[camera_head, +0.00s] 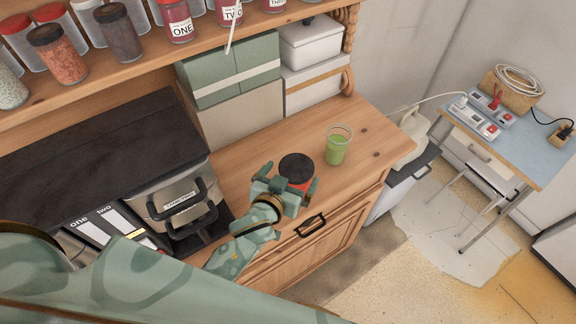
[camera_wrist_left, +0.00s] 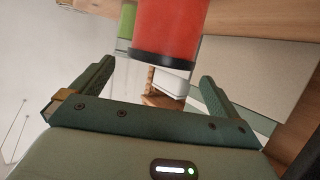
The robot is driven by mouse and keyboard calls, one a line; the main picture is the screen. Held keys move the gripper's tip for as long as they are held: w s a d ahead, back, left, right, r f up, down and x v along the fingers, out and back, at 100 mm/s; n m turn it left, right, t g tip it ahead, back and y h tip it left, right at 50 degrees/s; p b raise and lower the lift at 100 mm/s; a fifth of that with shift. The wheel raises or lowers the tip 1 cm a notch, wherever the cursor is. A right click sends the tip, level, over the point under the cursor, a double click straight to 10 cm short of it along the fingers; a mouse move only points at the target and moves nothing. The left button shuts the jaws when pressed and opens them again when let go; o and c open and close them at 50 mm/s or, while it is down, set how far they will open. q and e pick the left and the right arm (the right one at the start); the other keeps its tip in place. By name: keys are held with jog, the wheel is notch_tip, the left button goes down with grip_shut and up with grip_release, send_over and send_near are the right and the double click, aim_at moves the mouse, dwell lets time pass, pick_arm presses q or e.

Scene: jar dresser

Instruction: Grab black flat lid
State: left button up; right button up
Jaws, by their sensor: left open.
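The black flat lid (camera_head: 297,166) sits on a red jar (camera_head: 301,185) standing on the wooden dresser top near its front edge. In the left wrist view the lid (camera_wrist_left: 165,59) shows as a dark band at the lower end of the red jar (camera_wrist_left: 168,25). My left gripper (camera_head: 290,178) is open at the near side of the jar, with its fingers spread to either side. In the left wrist view the left gripper (camera_wrist_left: 156,78) has nothing between its fingers, and the lid lies just beyond the fingertips. My right gripper is not in view.
A glass of green liquid (camera_head: 336,150) stands to the right of the jar. Green and white boxes (camera_head: 235,75) stand behind. A black-handled metal appliance (camera_head: 175,200) is at the left. A shelf of spice jars (camera_head: 120,35) runs above. Some dresser top at the right is clear.

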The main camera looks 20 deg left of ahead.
aim_at(297, 167)
pick_arm(q)
jog(key=x, duration=0.3)
jog(key=shift+a, duration=0.2)
jog(key=shift+w+d+f, duration=0.1)
jog(key=shift+w+d, duration=0.05)
jog(key=shift+w, duration=0.05)
jog(key=shift+d, duration=0.2)
jog(key=shift+a, duration=0.2)
jog(key=c, duration=0.9)
jog(key=shift+o, duration=0.2)
jog(key=shift+d, duration=0.1)
